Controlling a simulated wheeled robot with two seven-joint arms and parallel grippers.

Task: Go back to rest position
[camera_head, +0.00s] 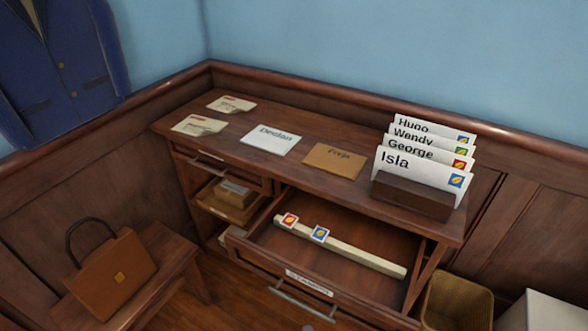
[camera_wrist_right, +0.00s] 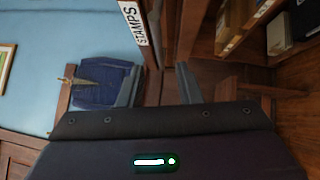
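My right gripper (camera_wrist_right: 158,84) shows in the right wrist view with its two fingers apart and nothing between them. A STAMPS label (camera_wrist_right: 132,22) is beyond the fingers there. In the head view, the stamps drawer (camera_head: 345,248) of the wooden desk (camera_head: 232,132) is pulled open. A light strip (camera_head: 350,254) in it bears a red stamp (camera_head: 289,220) and a blue stamp (camera_head: 320,233). My left gripper is not in view. A small grey tip at the bottom edge of the head view is too cut off to identify.
A wooden holder (camera_head: 412,197) keeps several named envelopes upright, Isla in front. Flat on the desk lie a Declan envelope (camera_head: 270,139), a brown envelope (camera_head: 335,160) and two papers. A bench with a brown bag (camera_head: 112,276) stands left, a wicker basket (camera_head: 457,302) right.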

